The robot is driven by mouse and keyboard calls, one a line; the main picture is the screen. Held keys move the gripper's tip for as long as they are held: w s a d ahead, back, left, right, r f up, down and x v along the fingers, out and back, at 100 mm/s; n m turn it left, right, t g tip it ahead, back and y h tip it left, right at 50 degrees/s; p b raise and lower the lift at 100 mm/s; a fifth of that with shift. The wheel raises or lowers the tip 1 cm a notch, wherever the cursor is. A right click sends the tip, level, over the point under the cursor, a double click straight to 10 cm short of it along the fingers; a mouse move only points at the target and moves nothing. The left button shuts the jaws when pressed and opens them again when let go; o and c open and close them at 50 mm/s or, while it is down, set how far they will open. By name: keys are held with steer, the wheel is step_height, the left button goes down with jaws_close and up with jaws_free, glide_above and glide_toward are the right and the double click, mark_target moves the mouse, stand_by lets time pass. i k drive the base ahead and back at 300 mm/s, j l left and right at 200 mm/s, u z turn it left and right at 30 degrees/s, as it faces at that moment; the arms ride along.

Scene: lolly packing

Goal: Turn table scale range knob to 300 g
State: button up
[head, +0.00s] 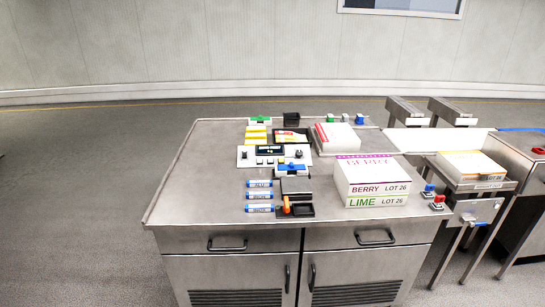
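A white control panel (273,162) with a dark display (270,150) stands on the steel table. It looks like the table scale. It has a dark knob (299,154) at its right end and another small round control (243,155) at its left end. Several small buttons sit in a row below the display. The knob's pointer and range marks are too small to read. My gripper is not in view.
The steel table (170,190) is bare on its left side. White boxes marked BERRY and LIME (375,190) stand at its right. A black tray with an orange-handled tool (287,206) and several blue-white tubes (259,196) lie in front. A conveyor with a box (472,165) stands right.

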mark_target(299, 153)
steer(key=i+z, duration=0.2)
steer(key=i, duration=0.55)
steer(key=i+j+z, duration=0.2)
steer(key=i, duration=0.6)
